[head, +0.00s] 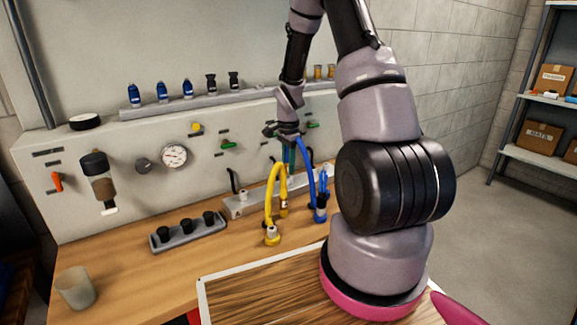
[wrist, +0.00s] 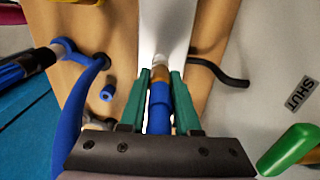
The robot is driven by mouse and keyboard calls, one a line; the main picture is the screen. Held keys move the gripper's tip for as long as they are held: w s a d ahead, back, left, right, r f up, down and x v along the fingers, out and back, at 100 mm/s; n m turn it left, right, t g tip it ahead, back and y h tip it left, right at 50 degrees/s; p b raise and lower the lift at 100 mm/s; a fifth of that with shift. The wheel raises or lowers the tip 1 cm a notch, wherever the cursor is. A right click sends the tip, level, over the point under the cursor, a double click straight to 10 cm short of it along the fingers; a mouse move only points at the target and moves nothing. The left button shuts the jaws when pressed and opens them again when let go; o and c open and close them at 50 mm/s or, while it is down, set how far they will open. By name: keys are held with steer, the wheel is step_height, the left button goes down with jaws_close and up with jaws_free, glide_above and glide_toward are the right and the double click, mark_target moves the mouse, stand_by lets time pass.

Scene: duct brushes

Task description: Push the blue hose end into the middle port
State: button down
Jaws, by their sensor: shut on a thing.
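My gripper (wrist: 160,80) has green fingers shut on the blue hose end (wrist: 158,108), which has a brass-coloured tip. In the wrist view the tip points at the pale manifold and meets a small whitish fitting; I cannot tell whether it is inside a port. In the head view my gripper (head: 288,155) is above the grey manifold (head: 240,207), behind the yellow hose. The blue hose (head: 309,165) arches from my gripper down to a blue base fitting (head: 320,215). The middle port cannot be made out in the head view; the yellow hose and my gripper crowd that area.
A yellow hose (head: 270,190) arches in front of the manifold. A green lever (wrist: 290,150) is at lower right, by a "SHUT" label. A rack with black knobs (head: 188,230) stands left on the bench.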

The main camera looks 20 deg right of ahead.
steer(key=shift+f, duration=0.55)
steer(key=c, duration=0.5)
jaws_free()
steer(key=shift+c, duration=0.2)
step_height(320, 180, up, 11)
steer(key=shift+f, duration=0.1)
